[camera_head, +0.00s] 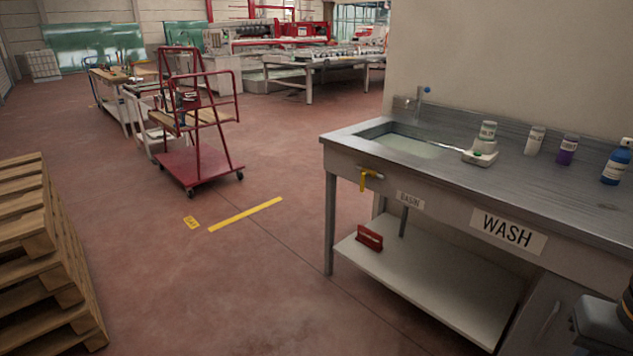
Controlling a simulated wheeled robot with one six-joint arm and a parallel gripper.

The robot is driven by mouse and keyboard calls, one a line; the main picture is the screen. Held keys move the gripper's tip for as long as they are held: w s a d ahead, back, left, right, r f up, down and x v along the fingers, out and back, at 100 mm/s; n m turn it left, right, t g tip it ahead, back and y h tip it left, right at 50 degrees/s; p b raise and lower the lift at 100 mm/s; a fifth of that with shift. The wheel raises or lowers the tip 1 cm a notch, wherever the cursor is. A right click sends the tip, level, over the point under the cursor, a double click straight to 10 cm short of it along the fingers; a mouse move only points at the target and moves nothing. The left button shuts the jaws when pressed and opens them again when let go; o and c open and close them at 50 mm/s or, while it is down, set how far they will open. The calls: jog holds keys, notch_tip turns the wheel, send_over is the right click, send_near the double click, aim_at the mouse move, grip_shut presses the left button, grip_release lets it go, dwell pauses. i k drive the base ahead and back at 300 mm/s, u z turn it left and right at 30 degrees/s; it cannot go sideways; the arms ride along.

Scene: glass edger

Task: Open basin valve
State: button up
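The wash bench (350,152) stands at the right, with a sunken basin (405,145) in its metal top. A yellow valve handle (363,181) hangs downward from a short fitting on the bench's front face, below the basin and left of the BASIN label (410,200). My gripper is not in view. A dark rounded part at the lower right corner may be mine; I cannot tell.
A red object (369,238) lies on the lower shelf (440,290). Stacked pallets (40,260) stand at left, a red trolley (190,165) behind. The floor between them and the bench is clear.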

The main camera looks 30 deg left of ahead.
aim_at(363, 175)
jog(key=u, duration=0.65)
jog(key=i, duration=0.6)
jog(key=u, duration=0.65)
jog(key=i, duration=1.3)
jog(key=z, duration=1.95)
jog(key=k, duration=0.5)
jog(key=u, duration=1.3)
